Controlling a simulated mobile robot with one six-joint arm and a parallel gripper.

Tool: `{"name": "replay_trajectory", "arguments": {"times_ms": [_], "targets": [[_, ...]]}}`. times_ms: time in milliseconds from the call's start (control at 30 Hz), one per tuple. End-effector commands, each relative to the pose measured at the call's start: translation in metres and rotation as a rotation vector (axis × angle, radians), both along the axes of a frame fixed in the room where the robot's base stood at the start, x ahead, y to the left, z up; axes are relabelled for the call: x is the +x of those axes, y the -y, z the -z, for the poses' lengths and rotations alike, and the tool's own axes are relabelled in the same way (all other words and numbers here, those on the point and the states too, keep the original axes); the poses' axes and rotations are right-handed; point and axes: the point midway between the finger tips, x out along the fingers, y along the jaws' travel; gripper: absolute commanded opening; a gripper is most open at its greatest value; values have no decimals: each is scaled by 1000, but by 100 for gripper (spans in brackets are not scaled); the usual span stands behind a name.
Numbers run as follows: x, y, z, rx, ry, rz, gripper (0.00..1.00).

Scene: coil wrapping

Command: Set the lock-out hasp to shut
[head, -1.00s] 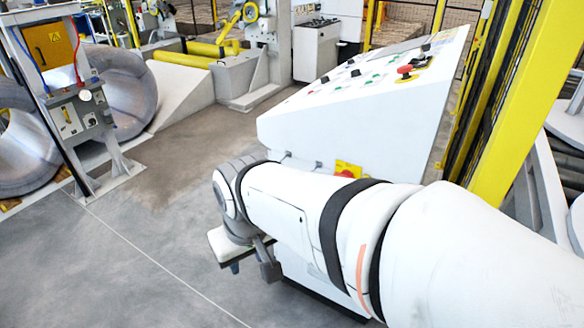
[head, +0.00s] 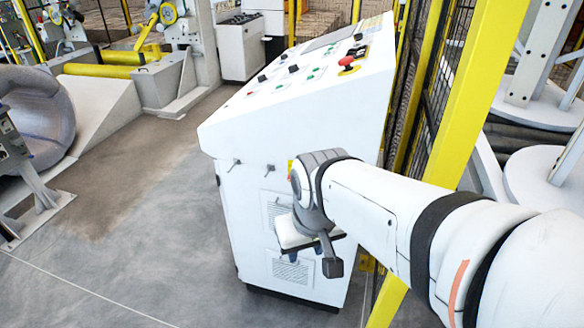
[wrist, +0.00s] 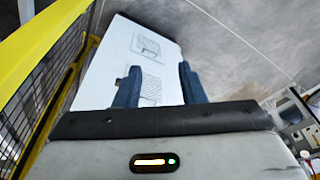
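The lock-out hasp is not clearly seen in either view. A small yellow and red piece (head: 290,168) on the white control cabinet (head: 225,145) peeks out beside my wrist; I cannot tell whether it bears the hasp or how the hasp is set. My gripper (head: 312,247) is in front of the cabinet's vented side, below that piece. In the wrist view my gripper (wrist: 158,80) has its two blue fingers apart with nothing between them. The white cabinet panel (wrist: 105,70), with vents, lies beyond the fingers.
A sloping console with a red button (head: 347,62) tops the cabinet. A yellow post (head: 480,110) and mesh fence stand close on the right, near my arm. A large coil (head: 35,110) lies at the left. The grey floor (head: 150,250) left of the cabinet is open.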

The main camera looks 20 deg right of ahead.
Motion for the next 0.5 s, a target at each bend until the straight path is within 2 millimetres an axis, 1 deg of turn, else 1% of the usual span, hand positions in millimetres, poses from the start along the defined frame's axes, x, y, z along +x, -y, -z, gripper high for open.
{"name": "replay_trajectory", "arguments": {"times_ms": [67, 100, 167, 233, 267, 367, 467, 500], "targets": [[0, 0, 0, 0, -1, 0, 37], [0, 0, 0, 0, -2, 2, 40], [2, 1, 0, 8, -7, 24, 42], [7, 4, -1, 33, -21, 92, 42], [11, -2, -2, 50, -32, 143, 42], [29, 7, -2, 131, -79, 376, 42], [52, 28, 2, 239, -143, 704, 42], [62, 38, 4, 285, -170, 844, 42]]}}
